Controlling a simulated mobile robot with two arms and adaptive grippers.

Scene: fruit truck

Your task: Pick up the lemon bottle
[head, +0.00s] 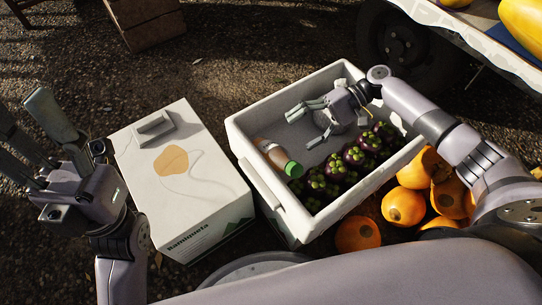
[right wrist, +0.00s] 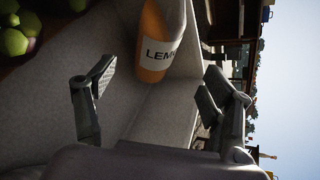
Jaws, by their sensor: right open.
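The lemon bottle (head: 279,158) has a green cap, an orange body and a white label. It lies in the left part of a white crate (head: 252,180), near the crate's left wall. In the right wrist view the bottle (right wrist: 156,45) shows its label with "LEM" readable, beyond and between the fingers. My right gripper (head: 300,125) reaches into the crate from the right. It is open and empty, with its fingers pointing left, a little apart from the bottle. It also shows in the right wrist view (right wrist: 150,90). My left gripper (head: 50,140) is at the far left, fingers spread, empty.
Several mangosteens (head: 340,172) fill the crate's right and front part. A white box (head: 185,180) stands left of the crate. Orange fruits (head: 404,206) lie on the ground at the right. A wheel (head: 398,42) and a truck bed are behind at the upper right.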

